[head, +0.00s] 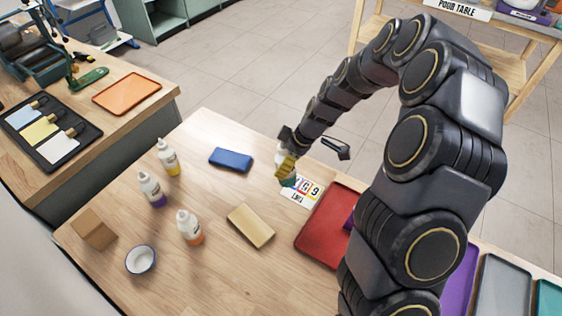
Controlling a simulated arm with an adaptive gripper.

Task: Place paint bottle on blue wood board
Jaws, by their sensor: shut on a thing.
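My gripper (287,166) is shut on a paint bottle, at the far right part of the wooden table. Only a little of the bottle shows around the fingers: a whitish part and a teal lower end (288,182). I cannot tell whether its base touches the table. The blue wood board (231,159) lies flat on the table to the left of my gripper, with nothing on it.
Paint bottles with yellow (169,158), purple (152,189) and orange (190,228) paint stand at left. A tan board (250,226), white bowl (141,260), brown block (94,229), printed card (302,191) and red tray (325,228) surround open table.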

